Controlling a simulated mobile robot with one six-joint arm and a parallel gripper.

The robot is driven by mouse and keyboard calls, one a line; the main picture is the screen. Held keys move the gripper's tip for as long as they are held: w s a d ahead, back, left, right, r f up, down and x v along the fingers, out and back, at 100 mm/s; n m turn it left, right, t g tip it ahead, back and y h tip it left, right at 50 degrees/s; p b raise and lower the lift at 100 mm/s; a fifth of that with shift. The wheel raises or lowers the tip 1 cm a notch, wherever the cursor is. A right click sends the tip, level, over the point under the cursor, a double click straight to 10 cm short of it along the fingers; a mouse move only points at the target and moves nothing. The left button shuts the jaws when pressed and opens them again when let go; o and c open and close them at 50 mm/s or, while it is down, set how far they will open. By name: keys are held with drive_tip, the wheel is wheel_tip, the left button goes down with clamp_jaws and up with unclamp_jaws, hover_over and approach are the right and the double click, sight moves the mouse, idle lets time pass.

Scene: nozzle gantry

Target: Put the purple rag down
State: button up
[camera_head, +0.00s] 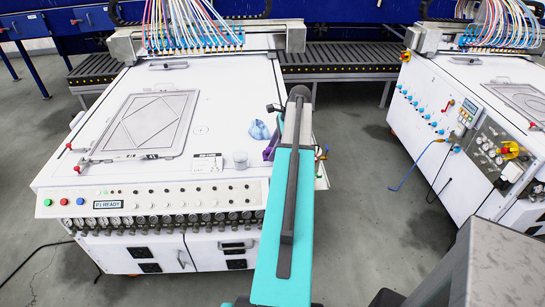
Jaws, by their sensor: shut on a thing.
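The purple rag (271,149) shows as a small dark purple patch at the left edge of my teal and grey arm, over the right side of the near white machine's top (215,110). My gripper (276,139) is mostly hidden behind my arm there. It is shut on the purple rag. Much of the rag is hidden, and I cannot tell whether it touches the machine top.
A crumpled light blue cloth (259,130) lies just left of the purple rag. A small clear cup (240,160) stands nearer the front. A framed plate (143,125) covers the left of the top. A second white machine (470,125) stands right, across open floor.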

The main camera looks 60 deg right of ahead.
drive_tip(key=shift+f+p, duration=0.75)
drive_tip(key=shift+f, duration=1)
drive_tip(key=shift+f, duration=0.1)
drive_tip(key=o, duration=1.1)
drive_tip(key=shift+r, duration=0.2)
drive_tip(key=shift+b+v, duration=1.8)
drive_tip(key=shift+v, duration=4.15)
